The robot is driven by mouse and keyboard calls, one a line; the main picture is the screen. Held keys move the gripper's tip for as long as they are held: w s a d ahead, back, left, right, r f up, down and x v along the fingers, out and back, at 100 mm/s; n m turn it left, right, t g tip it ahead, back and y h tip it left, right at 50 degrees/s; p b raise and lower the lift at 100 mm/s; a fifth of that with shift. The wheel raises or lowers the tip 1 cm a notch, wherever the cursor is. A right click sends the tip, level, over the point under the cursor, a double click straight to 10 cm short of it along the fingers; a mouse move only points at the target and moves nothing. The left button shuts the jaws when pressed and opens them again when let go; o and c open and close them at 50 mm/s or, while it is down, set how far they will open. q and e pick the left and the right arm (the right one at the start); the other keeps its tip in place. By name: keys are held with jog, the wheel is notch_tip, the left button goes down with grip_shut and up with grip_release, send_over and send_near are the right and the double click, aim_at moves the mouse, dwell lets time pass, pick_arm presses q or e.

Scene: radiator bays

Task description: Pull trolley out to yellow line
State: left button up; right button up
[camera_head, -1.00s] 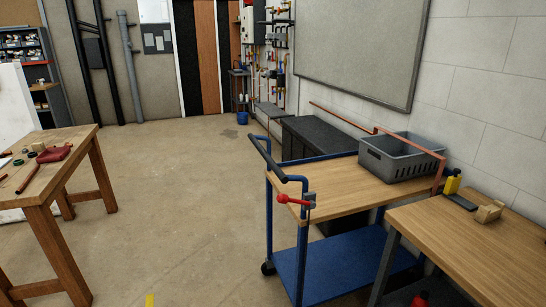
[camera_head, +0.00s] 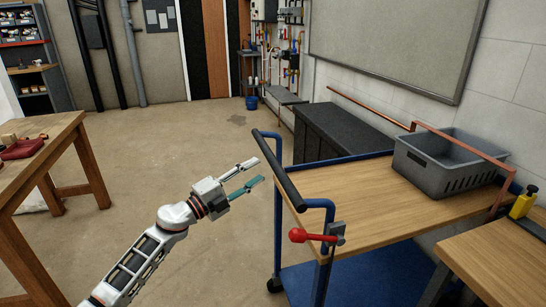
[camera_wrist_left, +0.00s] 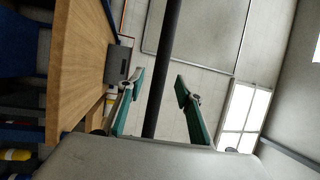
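The trolley has a blue frame, a wooden top (camera_head: 365,205) and a black handle bar (camera_head: 278,172) at its left end. A red-knobbed lever (camera_head: 312,237) sits on the near corner post. My left gripper (camera_head: 259,172) is open and empty, its fingertips just left of the handle bar and seemingly short of it. In the left wrist view the handle bar (camera_wrist_left: 162,70) runs between the two spread fingers (camera_wrist_left: 158,83); contact cannot be told. The yellow line is out of view now. My right gripper is not in view.
A grey crate (camera_head: 450,165) and a copper pipe frame (camera_head: 463,140) are on the trolley. A wooden bench (camera_head: 530,255) stands close at its near right, a black chest (camera_head: 340,130) behind it. A wooden table (camera_head: 40,160) stands left. The floor between is clear.

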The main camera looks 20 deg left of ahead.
aim_at(272, 161)
pick_arm(q)
jog(key=x, duration=0.7)
jog(key=shift+w+d+r, duration=0.15)
jog(key=shift+d, duration=0.1)
grip_shut()
